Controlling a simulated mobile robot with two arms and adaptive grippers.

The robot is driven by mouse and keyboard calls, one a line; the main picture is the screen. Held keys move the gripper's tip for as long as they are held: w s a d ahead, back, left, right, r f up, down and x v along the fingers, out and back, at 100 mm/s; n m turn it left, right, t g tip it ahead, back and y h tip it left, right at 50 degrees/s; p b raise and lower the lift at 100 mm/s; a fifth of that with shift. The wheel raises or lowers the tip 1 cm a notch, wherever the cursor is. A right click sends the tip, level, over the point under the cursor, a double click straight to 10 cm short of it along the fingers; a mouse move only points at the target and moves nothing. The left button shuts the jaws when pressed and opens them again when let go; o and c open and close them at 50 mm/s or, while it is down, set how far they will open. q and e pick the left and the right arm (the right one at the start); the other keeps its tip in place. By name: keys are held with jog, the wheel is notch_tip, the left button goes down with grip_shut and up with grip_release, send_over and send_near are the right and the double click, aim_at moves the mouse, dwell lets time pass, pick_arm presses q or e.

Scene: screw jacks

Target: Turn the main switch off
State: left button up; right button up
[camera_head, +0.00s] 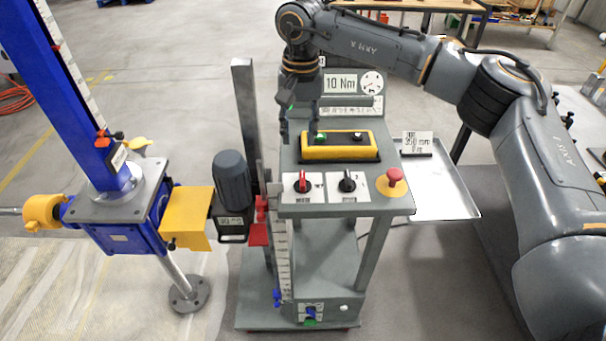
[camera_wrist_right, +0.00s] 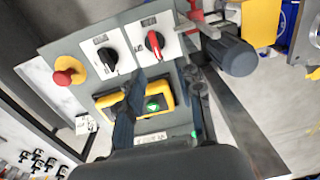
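A red rotary switch (camera_head: 301,184) sits on a white plate on the front left of the grey cart's panel, its handle roughly upright. It also shows in the right wrist view (camera_wrist_right: 154,43). My right gripper (camera_head: 299,125) points down over the left end of the yellow button box (camera_head: 340,153), behind the red switch and apart from it. In the right wrist view its two fingers (camera_wrist_right: 162,80) are spread with no object between them, near the green button (camera_wrist_right: 155,103). My left gripper is not in view.
A black rotary switch (camera_head: 347,182) stands right of the red one, then a red mushroom button (camera_head: 394,176) on a yellow base. A grey post (camera_head: 246,110) and dark motor (camera_head: 232,178) stand left. A metal tray (camera_head: 440,185) is at the right.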

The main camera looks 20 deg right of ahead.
aim_at(303, 178)
jog(key=f+p, duration=0.1)
jog(key=f, duration=0.3)
jog(key=f+p, duration=0.2)
jog(key=f, duration=0.2)
jog(key=d+f+p, duration=0.1)
jog(key=f, duration=0.3)
jog(key=shift+w+f+p, duration=0.1)
jog(key=shift+p, duration=0.2)
jog(key=shift+f, duration=0.6)
grip_shut()
